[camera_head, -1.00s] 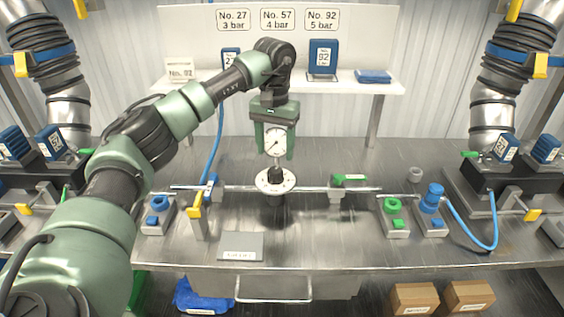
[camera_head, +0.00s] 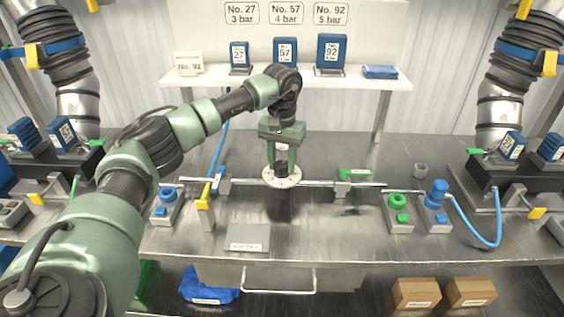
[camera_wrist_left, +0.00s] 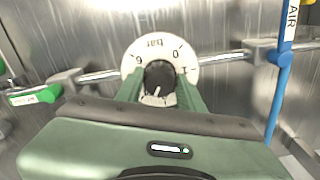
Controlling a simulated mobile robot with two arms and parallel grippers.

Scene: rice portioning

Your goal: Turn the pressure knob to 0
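The black pressure knob (camera_wrist_left: 159,76) sits in the middle of a white dial (camera_wrist_left: 131,66) marked "bar", with 0, 1 and 6 readable upside down in the left wrist view. A white mark on the knob points to the side opposite "bar"; the numbers there are partly hidden. In the head view the white dial (camera_head: 269,181) is on the pipe at the bench's middle. My left gripper (camera_head: 283,163) points down over it, its green fingers apart on either side of the knob; contact is not clear. The round gauge is hidden by the gripper. My right gripper is not in view.
A horizontal pipe (camera_head: 325,184) runs both ways from the dial, with a green-handled valve (camera_head: 355,174) on the right. A blue air hose (camera_wrist_left: 279,95) rises beside it. Button boxes (camera_head: 397,215) stand to the right. A grey plate (camera_head: 248,238) lies in front.

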